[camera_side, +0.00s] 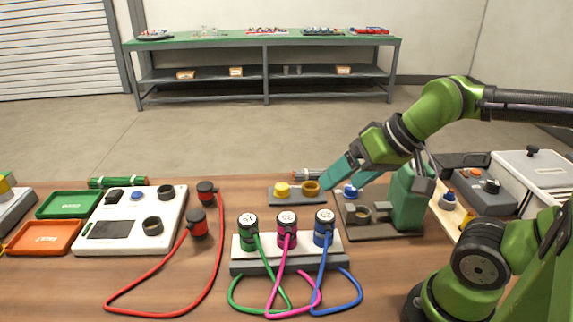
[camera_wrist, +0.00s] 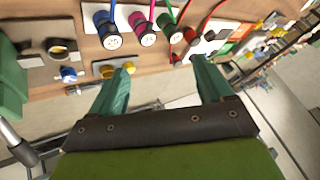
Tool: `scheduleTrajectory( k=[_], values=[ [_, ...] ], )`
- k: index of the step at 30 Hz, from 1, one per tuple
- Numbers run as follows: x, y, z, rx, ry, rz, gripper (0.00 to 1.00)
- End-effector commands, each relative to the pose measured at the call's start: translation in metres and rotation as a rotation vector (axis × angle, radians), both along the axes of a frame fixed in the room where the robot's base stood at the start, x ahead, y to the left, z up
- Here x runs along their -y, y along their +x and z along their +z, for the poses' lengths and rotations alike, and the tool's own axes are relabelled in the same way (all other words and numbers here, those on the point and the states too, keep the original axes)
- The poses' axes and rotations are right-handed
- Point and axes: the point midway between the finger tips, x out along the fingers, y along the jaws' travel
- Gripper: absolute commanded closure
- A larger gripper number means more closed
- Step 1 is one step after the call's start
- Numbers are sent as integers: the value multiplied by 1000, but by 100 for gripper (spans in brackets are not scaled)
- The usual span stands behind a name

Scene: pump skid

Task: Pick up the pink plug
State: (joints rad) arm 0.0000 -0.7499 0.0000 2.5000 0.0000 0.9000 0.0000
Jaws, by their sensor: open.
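The pink plug (camera_side: 287,230) stands upright in the middle of a white and grey block (camera_side: 287,256), with a pink cable looping out at the front. A green plug (camera_side: 248,231) stands to its left and a blue plug (camera_side: 324,229) to its right. In the wrist view the pink plug (camera_wrist: 140,30) shows near the top, between the blue plug (camera_wrist: 106,34) and the green plug (camera_wrist: 166,22). My gripper (camera_side: 345,178) is open and empty, with teal fingers, up and to the right of the plugs. In the wrist view my gripper (camera_wrist: 165,72) has its fingers wide apart, touching nothing.
A grey block with yellow and brass fittings (camera_side: 297,193) lies behind the plugs. A dark fixture (camera_side: 385,224) stands right. A white panel (camera_side: 130,222), red-cabled plugs (camera_side: 198,222), and orange (camera_side: 44,238) and green trays (camera_side: 69,204) lie left. Cable loops cover the table's front.

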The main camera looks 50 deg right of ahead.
Motion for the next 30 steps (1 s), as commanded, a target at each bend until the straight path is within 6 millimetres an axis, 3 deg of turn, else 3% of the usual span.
scheduleTrajectory(
  k=[20,23,30],
  values=[
    [-2,1,-6,-27,0,7,20],
    [-3,12,-13,-81,-4,19,20],
    [-4,71,-27,-314,-77,83,20]
  ],
)
